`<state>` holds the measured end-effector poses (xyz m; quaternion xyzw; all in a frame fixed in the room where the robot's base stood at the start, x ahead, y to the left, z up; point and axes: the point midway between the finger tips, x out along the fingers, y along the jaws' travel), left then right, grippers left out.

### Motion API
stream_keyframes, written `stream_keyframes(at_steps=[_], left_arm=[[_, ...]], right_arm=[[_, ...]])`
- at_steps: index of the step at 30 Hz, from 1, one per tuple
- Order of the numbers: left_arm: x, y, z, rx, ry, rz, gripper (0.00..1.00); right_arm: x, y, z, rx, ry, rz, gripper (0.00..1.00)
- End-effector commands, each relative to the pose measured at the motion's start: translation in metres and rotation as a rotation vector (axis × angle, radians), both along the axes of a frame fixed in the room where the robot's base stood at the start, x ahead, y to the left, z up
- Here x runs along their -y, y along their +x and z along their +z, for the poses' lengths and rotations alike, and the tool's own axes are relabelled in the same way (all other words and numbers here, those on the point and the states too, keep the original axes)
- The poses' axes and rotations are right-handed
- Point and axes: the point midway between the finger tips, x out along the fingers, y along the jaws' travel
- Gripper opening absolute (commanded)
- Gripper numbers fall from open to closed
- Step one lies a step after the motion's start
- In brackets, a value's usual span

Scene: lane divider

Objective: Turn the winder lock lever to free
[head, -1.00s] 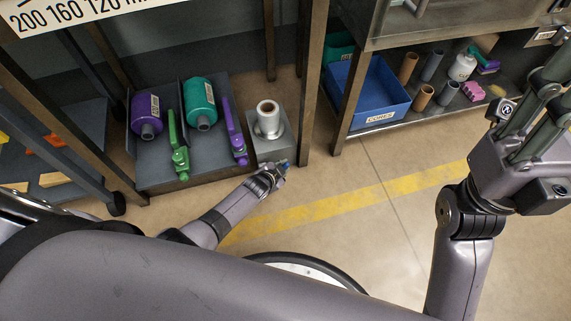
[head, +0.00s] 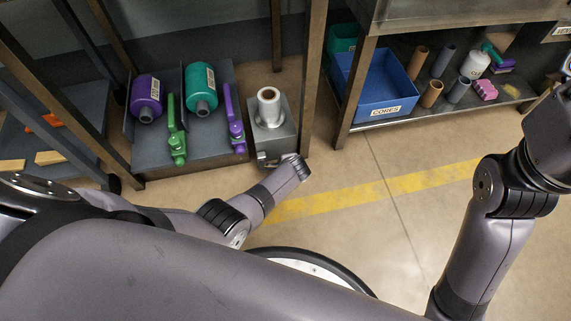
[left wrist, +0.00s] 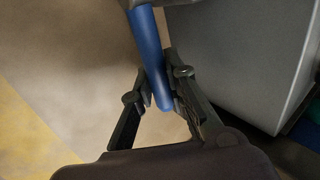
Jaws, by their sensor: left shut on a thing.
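The winder is a grey box with a white roll on a metal spindle (head: 270,125), low at the shelf's right end in the head view. Its grey side (left wrist: 245,60) fills the right of the left wrist view. A blue lever (left wrist: 152,55) comes down from the top of that view, its lower end between the fingers of my left gripper (left wrist: 160,88). The gripper is shut on the lever.
A shelf board (head: 210,145) left of the winder holds purple and teal bottles and green and purple tools. A shelf post (head: 309,80) stands right of the winder. A blue cores bin (head: 372,100) lies farther right. Open floor with a yellow line (head: 420,180) is in front.

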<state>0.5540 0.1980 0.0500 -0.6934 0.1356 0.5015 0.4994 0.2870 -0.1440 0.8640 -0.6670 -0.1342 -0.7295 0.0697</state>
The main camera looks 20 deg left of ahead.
Motion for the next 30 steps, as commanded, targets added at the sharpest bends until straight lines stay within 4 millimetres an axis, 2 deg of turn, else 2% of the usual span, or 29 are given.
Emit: stream_keyframes(at_steps=[14, 15, 18, 24, 30], left_arm=[[0.0002, -0.001, -0.0023, -0.011, 0.012, 0.0, 0.0], [0.0001, -0.001, -0.0023, -0.01, 0.011, -0.001, 0.15], [0.0, -0.0009, -0.0022, -0.01, 0.011, -0.001, 0.22], [-0.0001, -0.0004, -0.0017, -0.009, 0.011, 0.0, 0.35], [-0.0001, -0.0002, -0.0014, -0.008, 0.011, -0.001, 0.35]], right_arm=[[-0.0002, -0.0008, 0.0005, 0.005, -0.001, 0.0, 0.4], [-0.0002, -0.0008, 0.0005, 0.005, -0.001, 0.0, 0.4], [-0.0002, -0.0008, 0.0005, 0.005, -0.001, 0.0, 0.4], [-0.0003, -0.0007, 0.0005, 0.005, -0.001, 0.0, 0.4], [-0.0003, -0.0008, 0.0006, 0.005, 0.0, 0.0, 0.4]])
